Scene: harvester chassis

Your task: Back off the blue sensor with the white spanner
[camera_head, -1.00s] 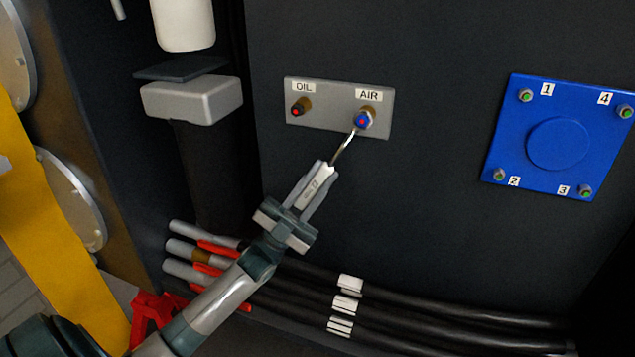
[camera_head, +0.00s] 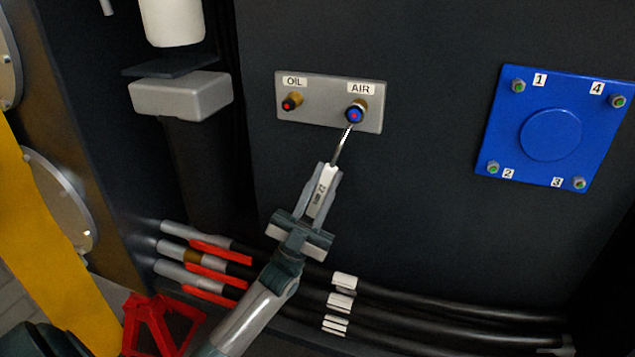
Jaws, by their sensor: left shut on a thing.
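The blue sensor (camera_head: 356,112) with a red centre sits in a brass fitting under the AIR label on a grey plate (camera_head: 330,117). My left gripper (camera_head: 326,178) is shut on the white spanner (camera_head: 322,192), below the plate. The spanner's thin metal shaft points up to the blue sensor, and its tip ends at the sensor's lower edge. I cannot tell whether the spanner's jaw is around the sensor or just beside it. A black sensor with a red centre (camera_head: 289,104) sits under the OIL label, to the left. My right gripper is not in view.
A blue square cover (camera_head: 550,135) with numbered bolts is on the right. Black hoses (camera_head: 420,305) with red handles (camera_head: 220,252) run along the bottom. A grey box (camera_head: 180,97) juts out at upper left. The dark panel between plate and cover is clear.

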